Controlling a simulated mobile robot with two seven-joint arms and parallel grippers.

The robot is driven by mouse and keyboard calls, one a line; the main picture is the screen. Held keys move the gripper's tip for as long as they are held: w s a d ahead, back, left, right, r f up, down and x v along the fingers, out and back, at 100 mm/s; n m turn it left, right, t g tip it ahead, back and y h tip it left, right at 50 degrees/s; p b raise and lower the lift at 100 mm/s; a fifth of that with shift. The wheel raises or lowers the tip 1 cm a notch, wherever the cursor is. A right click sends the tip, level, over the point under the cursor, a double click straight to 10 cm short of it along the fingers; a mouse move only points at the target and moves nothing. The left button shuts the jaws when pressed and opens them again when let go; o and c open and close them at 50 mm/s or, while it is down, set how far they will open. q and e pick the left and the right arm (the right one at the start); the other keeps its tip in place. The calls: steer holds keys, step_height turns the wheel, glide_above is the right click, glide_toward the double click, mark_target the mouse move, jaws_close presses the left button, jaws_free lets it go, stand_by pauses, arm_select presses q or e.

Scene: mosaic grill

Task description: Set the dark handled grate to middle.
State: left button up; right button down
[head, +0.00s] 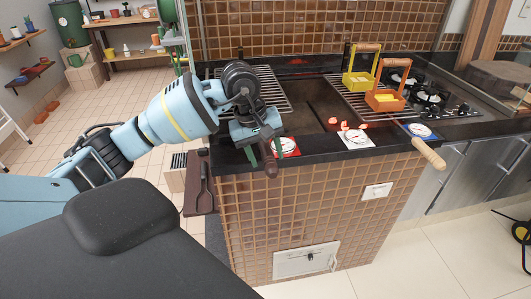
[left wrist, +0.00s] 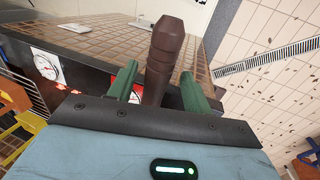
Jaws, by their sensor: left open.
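The dark handled grate (head: 274,92) is the left metal grate over the grill on the tiled counter. Its dark brown handle (head: 271,170) sticks out past the counter's front edge. My left gripper (head: 265,151) is at this handle, its green fingers pointing down. In the left wrist view the handle (left wrist: 166,45) stands between the two open fingers (left wrist: 158,88), one on each side. I cannot tell whether either finger touches it. My left arm and gripper hide the middle of the grate. My right gripper is not in view.
A second grate with a light wooden handle (head: 429,154) holds a yellow caddy (head: 359,79) and an orange caddy (head: 385,99). Red (head: 286,147), white (head: 356,139) and blue (head: 421,131) dial cards lie along the counter front. Glowing coals (head: 346,126) show between the grates.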

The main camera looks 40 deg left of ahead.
arm_select(q)
steer(key=v, duration=0.7)
steer(key=shift+r, duration=0.25)
stand_by(0.3)
